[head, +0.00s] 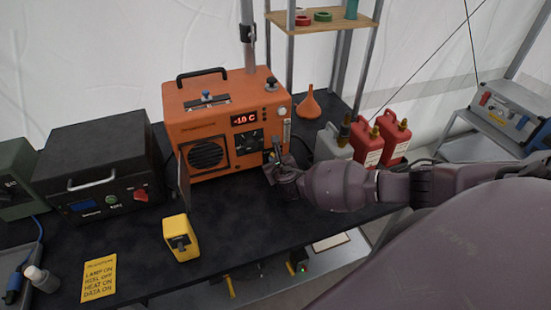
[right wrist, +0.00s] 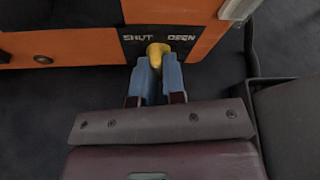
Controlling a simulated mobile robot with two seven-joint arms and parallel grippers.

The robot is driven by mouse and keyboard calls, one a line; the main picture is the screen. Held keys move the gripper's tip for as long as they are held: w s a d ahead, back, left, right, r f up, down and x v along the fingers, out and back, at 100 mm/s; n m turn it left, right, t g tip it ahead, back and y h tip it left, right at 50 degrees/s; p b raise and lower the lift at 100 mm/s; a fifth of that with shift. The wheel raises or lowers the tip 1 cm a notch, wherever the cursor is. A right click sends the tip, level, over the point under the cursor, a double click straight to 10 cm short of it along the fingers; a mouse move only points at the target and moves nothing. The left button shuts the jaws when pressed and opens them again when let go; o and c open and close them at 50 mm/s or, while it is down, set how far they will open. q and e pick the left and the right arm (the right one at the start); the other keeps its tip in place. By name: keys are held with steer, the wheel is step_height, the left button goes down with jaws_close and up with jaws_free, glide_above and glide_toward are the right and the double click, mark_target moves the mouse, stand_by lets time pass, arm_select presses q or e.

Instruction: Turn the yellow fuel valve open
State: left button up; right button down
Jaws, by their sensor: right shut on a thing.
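The orange heater (head: 215,120) stands on the black table, with a display reading -10 C. In the right wrist view its lower panel (right wrist: 130,48) has a black plate marked SHUT on the left and OPEN on the right. The yellow fuel valve (right wrist: 158,49) sticks out between and just below the two words. My right gripper (right wrist: 159,72) is shut on the valve, with a blue finger on each side. In the head view my right gripper (head: 277,160) is at the heater's lower right front corner and hides most of the valve. My left gripper is not in view.
A black case (head: 95,165) stands left of the heater. A yellow device (head: 181,238) and a yellow card (head: 99,278) are in front. An orange funnel (head: 309,103), a pale can (head: 332,142) and red cans (head: 367,143) stand to the right. Bare tabletop lies before the heater.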

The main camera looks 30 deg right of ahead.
steer(key=m+y, duration=0.1)
steer(key=m, duration=0.1)
steer(key=shift+d+m+t+y, duration=0.15)
steer(key=shift+m+t+y, duration=0.15)
steer(key=shift+y, duration=0.1)
steer(key=shift+m+y+b, duration=0.8)
steer(key=shift+m+b, duration=0.1)
steer(key=shift+m, duration=0.3)
steer(key=shift+d+m+t+y+b, duration=0.1)
steer(key=shift+m+t+y+b, duration=0.45)
steer(key=shift+m+b, duration=0.45)
steer(key=shift+m+y+b, duration=0.35)
steer(key=shift+m+b, duration=0.15)
steer(key=shift+m, duration=0.1)
steer(key=shift+r+t, duration=0.1)
steer(key=shift+t, duration=0.15)
steer(key=c, duration=1.2)
jaws_free()
steer(key=shift+w, duration=0.1)
